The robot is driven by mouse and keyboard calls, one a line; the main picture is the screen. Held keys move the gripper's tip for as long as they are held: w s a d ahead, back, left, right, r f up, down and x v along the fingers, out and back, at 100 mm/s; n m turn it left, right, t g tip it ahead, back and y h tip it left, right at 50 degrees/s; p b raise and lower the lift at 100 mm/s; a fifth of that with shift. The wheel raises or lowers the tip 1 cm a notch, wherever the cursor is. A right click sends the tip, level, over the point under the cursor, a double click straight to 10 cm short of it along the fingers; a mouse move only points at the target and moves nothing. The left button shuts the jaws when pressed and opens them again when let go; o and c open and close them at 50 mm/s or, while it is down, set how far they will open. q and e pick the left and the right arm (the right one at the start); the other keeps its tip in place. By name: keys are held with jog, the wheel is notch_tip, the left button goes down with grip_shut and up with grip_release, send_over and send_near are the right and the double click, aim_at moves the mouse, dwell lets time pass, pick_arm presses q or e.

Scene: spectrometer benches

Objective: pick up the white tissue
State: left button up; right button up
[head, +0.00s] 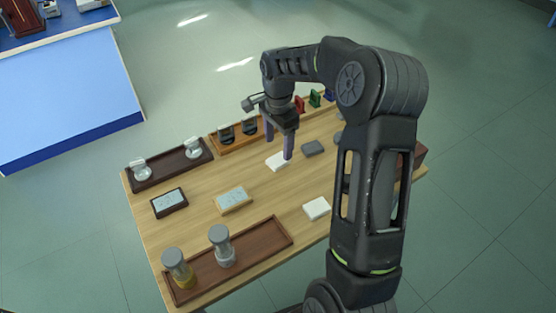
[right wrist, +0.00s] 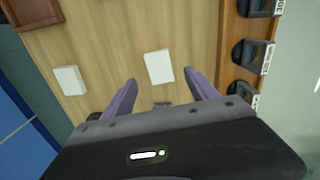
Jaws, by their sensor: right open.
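The white tissue (head: 277,162) appears to be the flat white piece on the wooden table below my right gripper. In the right wrist view the white piece (right wrist: 159,67) lies just ahead of the gap between the fingertips. My right gripper (head: 279,141) is open and empty, pointing down over the table close to this piece. Its two purple fingers (right wrist: 165,82) stand apart in the right wrist view. I cannot tell how high the fingertips are above the table. My left gripper is not in view.
A second white block (head: 317,208) lies nearer, also in the wrist view (right wrist: 70,80). A grey block (head: 312,148) sits right of the fingers. A rack (head: 213,138) with black holders stands behind. A brown tray (head: 255,254) carries two jars. Bare wood lies between.

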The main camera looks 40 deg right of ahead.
aim_at(278, 159)
jog(key=shift+f, duration=0.15)
notch_tip(278, 159, down, 5)
jog(key=shift+f+p, duration=0.1)
jog(key=shift+p, duration=0.5)
jog(key=shift+c, duration=0.5)
jog(key=c, duration=1.3)
notch_tip(278, 159, up, 10)
jog(key=shift+r+b, duration=0.1)
jog(key=shift+b, duration=0.45)
